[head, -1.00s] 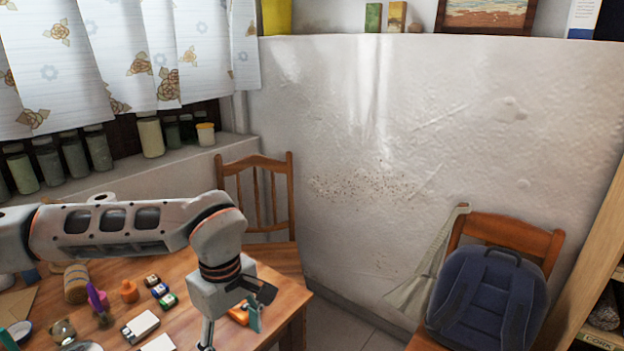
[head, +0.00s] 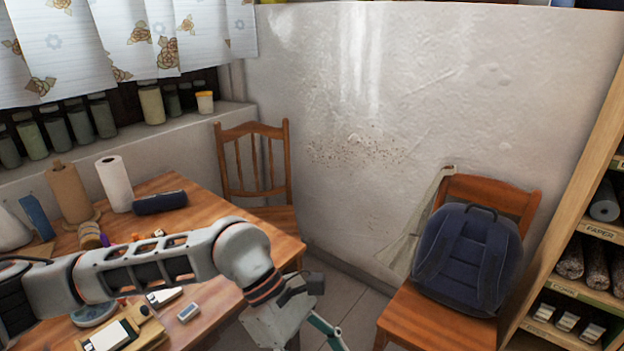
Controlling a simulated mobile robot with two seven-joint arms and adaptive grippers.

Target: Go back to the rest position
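My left arm comes in from the left over the wooden table (head: 190,213). Its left gripper (head: 325,328) points down at the bottom middle, just past the table's right edge. One teal finger part shows; the fingertips are cut off by the picture's lower edge, so I cannot see whether it is open or holds anything. My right gripper is not in view.
A wooden chair (head: 252,170) stands behind the table. Another chair (head: 430,318) at right holds a blue backpack (head: 468,258). A shelf (head: 572,215) stands far right. Paper rolls (head: 115,184) and small items crowd the table. Floor (head: 345,300) shows between table and right chair.

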